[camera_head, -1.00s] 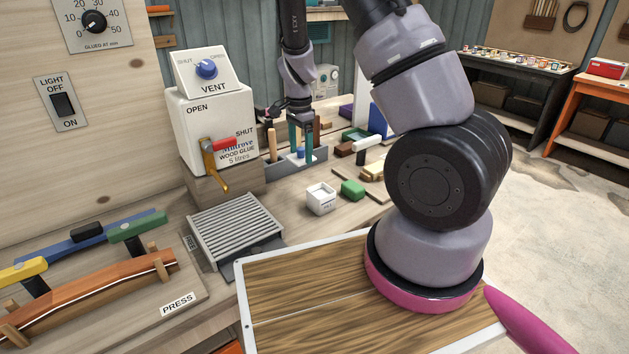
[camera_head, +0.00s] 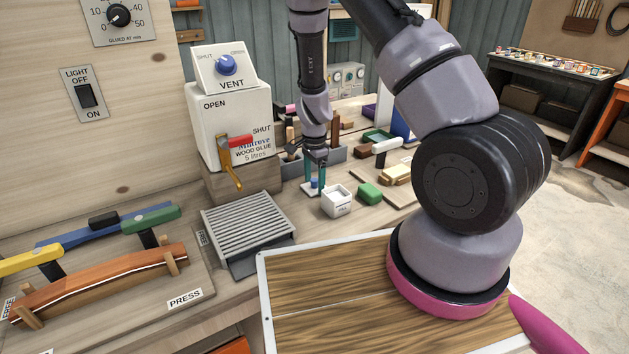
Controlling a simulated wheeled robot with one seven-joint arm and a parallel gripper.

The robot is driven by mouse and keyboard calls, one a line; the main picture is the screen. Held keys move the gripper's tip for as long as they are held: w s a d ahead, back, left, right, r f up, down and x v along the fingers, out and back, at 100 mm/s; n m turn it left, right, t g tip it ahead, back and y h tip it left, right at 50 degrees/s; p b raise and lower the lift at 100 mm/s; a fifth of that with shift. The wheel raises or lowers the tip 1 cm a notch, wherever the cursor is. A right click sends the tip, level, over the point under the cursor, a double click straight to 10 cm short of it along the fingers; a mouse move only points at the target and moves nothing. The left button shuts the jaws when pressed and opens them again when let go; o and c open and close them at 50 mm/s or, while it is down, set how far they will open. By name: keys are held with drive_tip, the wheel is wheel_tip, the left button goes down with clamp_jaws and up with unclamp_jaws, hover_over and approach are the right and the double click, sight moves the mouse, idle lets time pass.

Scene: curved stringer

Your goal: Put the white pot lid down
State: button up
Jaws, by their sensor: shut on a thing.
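The white pot lid (camera_head: 309,189) is a small flat white piece with a blue knob. My gripper (camera_head: 315,181), with teal fingers, points straight down and is shut on the lid's blue knob. The lid looks level, at or just above the bench top; I cannot tell whether it touches. The open white pot (camera_head: 336,202) stands on the bench just right of the lid and nearer to me.
A green block (camera_head: 369,193) is right of the pot. A grey tool tray (camera_head: 292,168) is behind the lid. A ribbed grey grille (camera_head: 247,220) and the white glue container (camera_head: 232,120) are at left.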

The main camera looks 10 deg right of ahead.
drive_tip(key=o, duration=1.1)
drive_tip(key=shift+f, duration=0.1)
wheel_tip(320, 180, up, 13)
wheel_tip(320, 180, up, 11)
drive_tip(key=n+t+y, duration=0.1)
drive_tip(key=n+y, duration=0.1)
hover_over(314, 179)
drive_tip(key=s, duration=0.2)
drive_tip(key=s+d+r+n+t, duration=0.2)
drive_tip(key=s+r, duration=0.4)
drive_tip(key=r, duration=0.1)
drive_tip(key=s+d+r+n+t, duration=0.2)
drive_tip(key=s+r+n, duration=0.1)
drive_tip(key=s+r, duration=0.4)
drive_tip(key=s+d+r+n+t, duration=0.1)
drive_tip(key=s+r+n+t, duration=0.1)
drive_tip(key=s+r, duration=0.5)
drive_tip(key=shift+s+d+r+n, duration=0.25)
drive_tip(key=shift+d+n, duration=0.15)
drive_tip(key=shift+n, duration=0.3)
